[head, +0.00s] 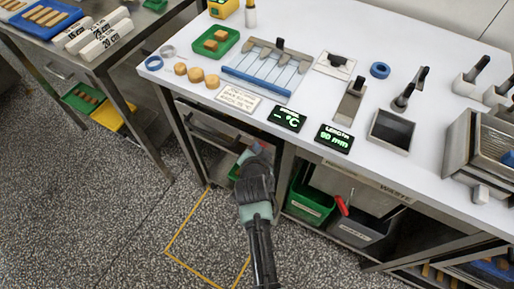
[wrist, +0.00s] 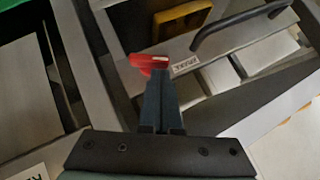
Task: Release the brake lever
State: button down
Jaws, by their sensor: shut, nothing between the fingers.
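A red lever (wrist: 150,63) shows in the wrist view just beyond my fingertips, beside a small label (wrist: 186,66) too blurred to read surely. My gripper (wrist: 161,128) is shut and empty. Its tips overlap the lever's near side in the picture; I cannot tell whether they touch it. In the head view my gripper (head: 257,158) is low in front of the worktable, with a bit of red (head: 261,148) at its tip. Another red handle (head: 342,206) shows under the table to the right. I cannot tell for certain which red part is the brake lever.
A dark bar handle (wrist: 238,25) and a yellow block (wrist: 182,20) lie close beyond the lever. The floor (head: 110,215) in front is clear.

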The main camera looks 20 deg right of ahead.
jog(key=shift+w+a+n+g+h, duration=0.3)
jog(key=shift+n+g+h, duration=0.2)
jog(key=shift+g, duration=0.2)
dwell(0.6)
jog(key=n+g+h+b, duration=0.1)
jog(key=b, duration=0.1)
jog(key=w+a+n+g+h+b, duration=0.1)
jog(key=g+b, duration=0.1)
jog(key=b, duration=0.1)
jog(key=w+f+n+g+h+b, duration=0.1)
jog(key=g+h+b, duration=0.1)
jog(key=shift+a+f+n, duration=0.1)
jog(key=shift+a+n, duration=0.15)
jog(key=shift+n, duration=0.05)
dwell(0.4)
jog(key=shift+s+d, duration=0.1)
jog(key=shift+s+d+f+p, duration=0.15)
jog(key=shift+s+d+p, duration=0.25)
jog(key=shift+s, duration=0.2)
